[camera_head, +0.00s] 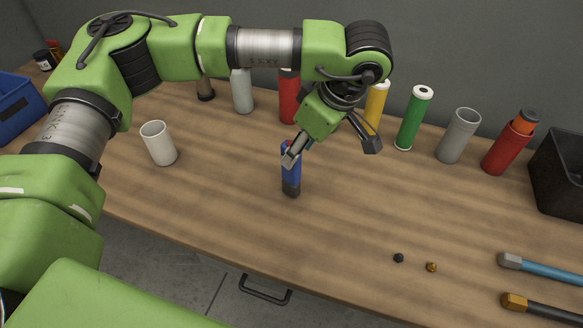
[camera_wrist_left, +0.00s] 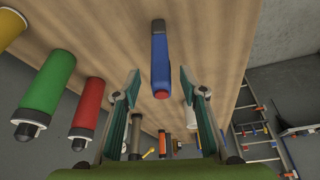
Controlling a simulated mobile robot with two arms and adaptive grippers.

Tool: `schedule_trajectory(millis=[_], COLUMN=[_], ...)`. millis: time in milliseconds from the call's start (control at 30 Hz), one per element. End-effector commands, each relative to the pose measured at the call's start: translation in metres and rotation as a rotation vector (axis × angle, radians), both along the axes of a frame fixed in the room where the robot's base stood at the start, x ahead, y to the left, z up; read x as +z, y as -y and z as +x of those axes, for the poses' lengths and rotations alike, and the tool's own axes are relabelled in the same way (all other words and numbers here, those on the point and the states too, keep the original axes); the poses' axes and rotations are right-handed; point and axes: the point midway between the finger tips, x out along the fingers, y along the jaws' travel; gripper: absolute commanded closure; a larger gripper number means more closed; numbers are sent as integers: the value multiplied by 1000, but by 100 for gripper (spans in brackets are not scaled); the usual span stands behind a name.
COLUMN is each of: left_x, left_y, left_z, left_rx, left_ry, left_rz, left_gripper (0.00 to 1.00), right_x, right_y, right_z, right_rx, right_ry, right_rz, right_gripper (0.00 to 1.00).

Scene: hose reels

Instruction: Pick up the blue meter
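The blue meter (camera_head: 291,182) stands upright near the middle of the wooden table, with a blue upper part and a dark lower end. My left gripper (camera_head: 331,150) is open above it. One finger overlaps the meter's upper part in the head view, and the other is off to its right. In the left wrist view the meter (camera_wrist_left: 160,62) lies between and beyond the open fingertips (camera_wrist_left: 159,76), with no clear contact. The gripper holds nothing. My right gripper is not in view.
A white cup (camera_head: 158,144) stands to the left. Red (camera_head: 288,98), yellow (camera_head: 376,103), green (camera_head: 413,119) and grey (camera_head: 458,136) cylinders line the back. A black bin (camera_head: 557,172) is at right. Two small caps (camera_head: 431,267) lie in front.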

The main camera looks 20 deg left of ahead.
Motion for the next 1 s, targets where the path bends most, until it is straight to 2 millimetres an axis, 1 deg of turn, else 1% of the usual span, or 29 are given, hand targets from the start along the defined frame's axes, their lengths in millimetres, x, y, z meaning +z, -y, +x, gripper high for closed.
schedule_trajectory(millis=[33,133,200,300,567,600,667,700,733,1000], left_x=[-4,-17,-27,-36,-39,-39,-39,-39,-39,-39], left_y=[-5,-14,-16,-20,-20,-20,-20,-20,-20,-20], left_z=[0,2,4,5,5,5,5,5,5,6], left_rx=[2,2,1,1,0,0,0,0,0,1], left_ry=[-4,-4,-4,-3,-1,-1,-1,-1,-1,-1], left_rz=[1,1,0,1,-1,-1,-1,-1,-1,0], left_gripper=[61,61,61,61,61,72,87,97,100,100], right_x=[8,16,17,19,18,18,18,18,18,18], right_y=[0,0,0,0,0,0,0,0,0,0], right_z=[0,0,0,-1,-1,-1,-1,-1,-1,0], right_rx=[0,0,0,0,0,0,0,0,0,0], right_ry=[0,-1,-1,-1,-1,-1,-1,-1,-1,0], right_rz=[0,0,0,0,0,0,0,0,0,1], right_gripper=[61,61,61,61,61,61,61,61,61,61])
